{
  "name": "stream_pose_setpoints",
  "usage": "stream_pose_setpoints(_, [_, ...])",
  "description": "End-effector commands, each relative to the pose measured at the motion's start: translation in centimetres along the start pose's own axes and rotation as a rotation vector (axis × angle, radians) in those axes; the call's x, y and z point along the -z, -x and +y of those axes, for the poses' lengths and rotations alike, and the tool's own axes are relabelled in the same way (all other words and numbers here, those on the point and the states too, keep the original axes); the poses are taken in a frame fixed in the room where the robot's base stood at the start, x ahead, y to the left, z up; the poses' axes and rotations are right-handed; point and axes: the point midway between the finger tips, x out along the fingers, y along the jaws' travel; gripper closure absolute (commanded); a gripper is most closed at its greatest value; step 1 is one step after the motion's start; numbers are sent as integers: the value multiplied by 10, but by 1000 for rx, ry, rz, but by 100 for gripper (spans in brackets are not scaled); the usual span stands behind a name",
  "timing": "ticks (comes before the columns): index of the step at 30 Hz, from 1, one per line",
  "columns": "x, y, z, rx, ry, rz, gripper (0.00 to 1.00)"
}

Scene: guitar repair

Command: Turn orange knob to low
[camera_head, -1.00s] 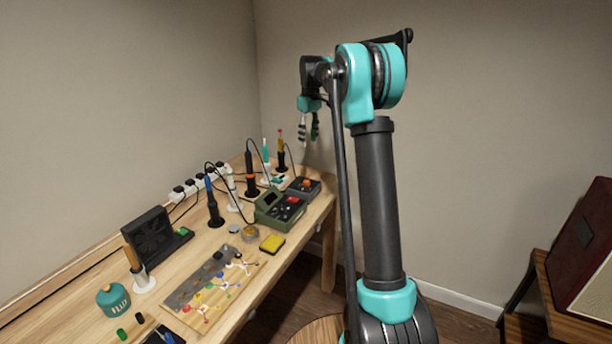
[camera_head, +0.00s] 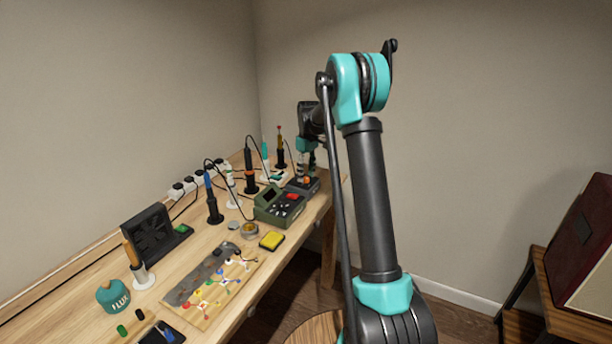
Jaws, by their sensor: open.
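The orange knob (camera_head: 306,180) sits on top of a small dark box (camera_head: 297,188) near the far right end of the workbench. My gripper (camera_head: 306,169) points down right over this box, its fingers around or just above the knob. It is open. The fingers partly cover the knob, and I cannot tell whether they touch it. The knob's marking and setting are too small to read.
A green soldering station (camera_head: 268,208) with a red part stands just left of the box. Several irons in holders, such as the blue one (camera_head: 214,208), stand behind. A yellow sponge (camera_head: 272,240) and a fan unit (camera_head: 150,236) are nearer. Bare wood (camera_head: 205,245) lies between.

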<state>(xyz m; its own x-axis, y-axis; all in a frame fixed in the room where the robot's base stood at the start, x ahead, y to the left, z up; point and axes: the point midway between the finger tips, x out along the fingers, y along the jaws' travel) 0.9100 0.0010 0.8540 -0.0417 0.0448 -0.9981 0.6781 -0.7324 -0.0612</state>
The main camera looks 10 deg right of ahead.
Motion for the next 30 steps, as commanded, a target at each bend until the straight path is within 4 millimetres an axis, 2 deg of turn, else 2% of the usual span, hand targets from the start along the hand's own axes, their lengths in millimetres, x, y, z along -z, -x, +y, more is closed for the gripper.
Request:
stream_pose_setpoints(4, [0, -7, 0, 0, 0, 0, 54])
stream_pose_setpoints(12, [0, -8, 0, 0, 0, 0, 56])
stream_pose_setpoints(23, [0, -7, 0, 0, 0, 0, 100])
stream_pose_setpoints(30, [0, -7, 0, 0, -14, 1, 100])
